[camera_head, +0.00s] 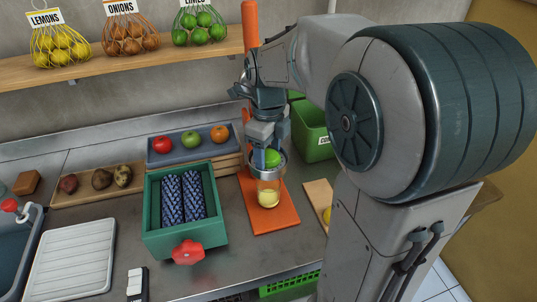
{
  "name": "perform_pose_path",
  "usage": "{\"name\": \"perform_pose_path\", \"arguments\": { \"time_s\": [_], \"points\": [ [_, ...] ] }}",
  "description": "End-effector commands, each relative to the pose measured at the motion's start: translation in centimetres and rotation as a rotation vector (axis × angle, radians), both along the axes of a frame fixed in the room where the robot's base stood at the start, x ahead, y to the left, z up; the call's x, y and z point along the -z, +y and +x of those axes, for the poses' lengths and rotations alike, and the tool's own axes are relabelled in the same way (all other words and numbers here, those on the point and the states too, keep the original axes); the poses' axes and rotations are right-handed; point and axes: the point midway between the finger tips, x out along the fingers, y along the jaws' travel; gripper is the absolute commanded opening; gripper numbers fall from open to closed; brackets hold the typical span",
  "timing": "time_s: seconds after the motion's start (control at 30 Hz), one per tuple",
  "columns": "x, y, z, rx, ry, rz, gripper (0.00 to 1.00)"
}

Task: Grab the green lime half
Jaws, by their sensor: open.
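The green lime half (272,158) sits at the metal rim of a glass cup (268,190) with pale yellow liquid at its bottom. The cup stands on an orange base (258,218). My gripper (267,148) is open and points down right at the lime half, its fingers overlapping it in the picture. I cannot tell whether the fingers touch it. The gripper hides part of the lime's upper side.
A green box (153,230) with two dark patterned rolls and a red knob (188,252) stands left of the base. A blue tray (215,150) with fruit lies behind it. A green bin (318,147) is at the right. An orange post (250,22) rises beside my arm.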

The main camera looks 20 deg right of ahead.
Motion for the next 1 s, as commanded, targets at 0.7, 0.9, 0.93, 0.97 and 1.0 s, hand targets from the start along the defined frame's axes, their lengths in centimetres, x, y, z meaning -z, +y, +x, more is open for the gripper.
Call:
{"name": "perform_pose_path", "arguments": {
  "time_s": [0.7, 0.9, 0.93, 0.97, 1.0],
  "points": [
    [-0.8, 0.0, 0.1, 0.0, -0.003, 0.0, 0.25],
    [-3.6, 0.0, 0.1, 0.0, -0.006, 0.001, 0.25],
    [-4.3, 0.0, 0.1, 0.001, -0.006, 0.001, 0.25],
    [-4.6, -0.7, -0.2, 0.005, -0.005, 0.001, 0.25],
    [-5.0, -1.5, -0.6, 0.007, -0.006, 0.001, 0.25]
  ]
}}
